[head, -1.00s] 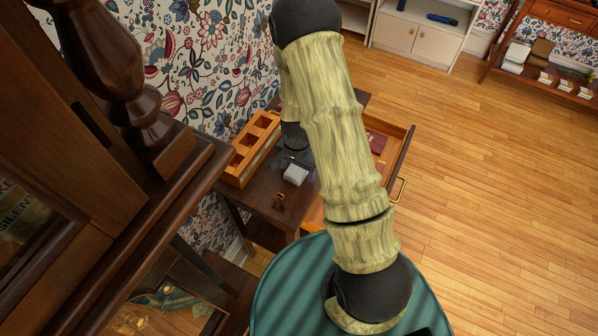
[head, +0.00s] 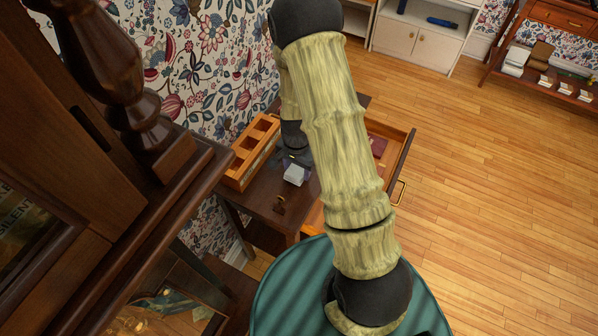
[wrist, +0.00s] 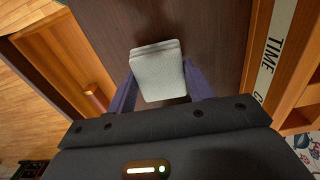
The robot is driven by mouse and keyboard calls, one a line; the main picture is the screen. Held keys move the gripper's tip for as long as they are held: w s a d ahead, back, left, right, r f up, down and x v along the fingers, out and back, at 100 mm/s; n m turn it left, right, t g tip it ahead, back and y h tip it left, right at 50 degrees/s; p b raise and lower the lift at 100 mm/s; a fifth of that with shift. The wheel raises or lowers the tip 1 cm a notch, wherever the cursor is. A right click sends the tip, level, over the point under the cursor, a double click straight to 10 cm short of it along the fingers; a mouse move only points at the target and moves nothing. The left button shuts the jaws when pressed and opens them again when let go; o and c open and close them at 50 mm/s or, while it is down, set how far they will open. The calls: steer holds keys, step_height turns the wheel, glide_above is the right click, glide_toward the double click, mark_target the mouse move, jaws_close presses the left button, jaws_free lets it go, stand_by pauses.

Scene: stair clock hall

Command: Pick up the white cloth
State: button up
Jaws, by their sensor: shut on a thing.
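The white cloth (wrist: 158,75) is a small folded pad between the two fingers of my gripper (wrist: 159,88) in the wrist view. The fingers press on its left and right sides, and dark wood shows behind it. In the head view the cloth (head: 294,175) shows over the dark side table (head: 262,192), just below my gripper (head: 292,158). My arm hides part of the table and of the gripper there. I cannot tell whether the cloth touches the tabletop.
An orange wooden box with compartments (head: 250,151) stands on the table's left, by the wall. An open drawer (head: 402,155) sticks out to the right, with a dark red item (head: 377,146) inside. A dark wooden clock case fills the left.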

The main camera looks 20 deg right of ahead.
mark_target(297, 170)
step_height(297, 170, up, 8)
steer(key=shift+r, duration=0.15)
stand_by(0.5)
steer(key=o, duration=0.4)
steer(key=c, duration=0.3)
